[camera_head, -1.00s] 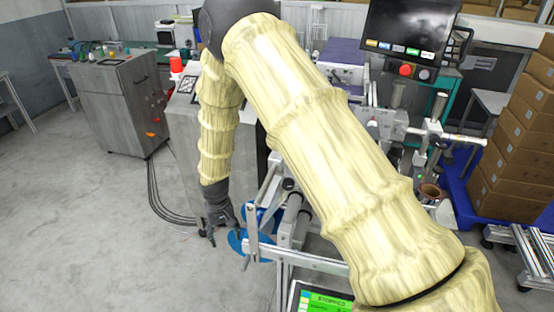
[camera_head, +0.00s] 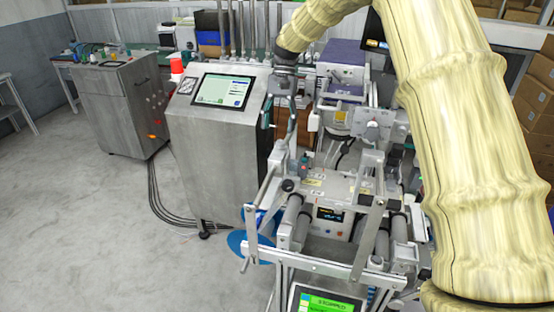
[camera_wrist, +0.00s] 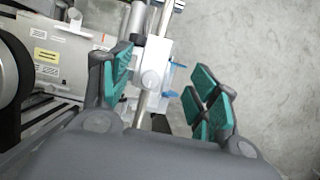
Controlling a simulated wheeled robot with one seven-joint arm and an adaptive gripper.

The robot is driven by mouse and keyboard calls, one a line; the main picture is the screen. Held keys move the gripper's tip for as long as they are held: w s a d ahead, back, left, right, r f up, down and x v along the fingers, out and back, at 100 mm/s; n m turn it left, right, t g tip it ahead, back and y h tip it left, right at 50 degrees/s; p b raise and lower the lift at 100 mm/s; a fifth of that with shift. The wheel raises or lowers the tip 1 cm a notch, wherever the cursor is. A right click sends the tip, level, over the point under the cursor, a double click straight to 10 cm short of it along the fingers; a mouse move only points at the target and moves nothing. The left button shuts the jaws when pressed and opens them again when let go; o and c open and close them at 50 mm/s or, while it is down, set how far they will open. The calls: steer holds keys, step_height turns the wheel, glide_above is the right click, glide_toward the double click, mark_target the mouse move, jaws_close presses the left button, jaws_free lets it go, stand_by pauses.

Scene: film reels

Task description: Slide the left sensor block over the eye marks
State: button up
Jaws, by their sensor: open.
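My gripper (camera_head: 281,118) is open, pointing down over the left side of the printing machine. In the wrist view its teal-padded fingers (camera_wrist: 162,92) stand wide apart. A pale block (camera_wrist: 152,62) with blue translucent parts at its right shows between them on a metal rod. It looks like the left sensor block, beyond the fingertips; I cannot tell how far, and nothing is held. In the head view I cannot pick this block out clearly. I cannot make out the eye marks in either view.
A steel cabinet with a screen (camera_head: 222,91) stands close left of my gripper. The machine's rollers (camera_head: 292,220) and side frame (camera_head: 369,215) lie below it to the right. A green-lit panel (camera_head: 327,301) is at the front. Open floor (camera_head: 90,230) lies to the left.

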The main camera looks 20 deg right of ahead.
mark_target(276, 156)
steer(key=shift+s+d+f, duration=0.1)
steer(key=shift+d+f, duration=0.05)
steer(key=shift+f, duration=0.15)
steer(key=p+x, duration=0.2)
steer(key=x, duration=0.8)
steer(key=shift+s+f+p, duration=0.2)
steer(key=shift+p, duration=0.2)
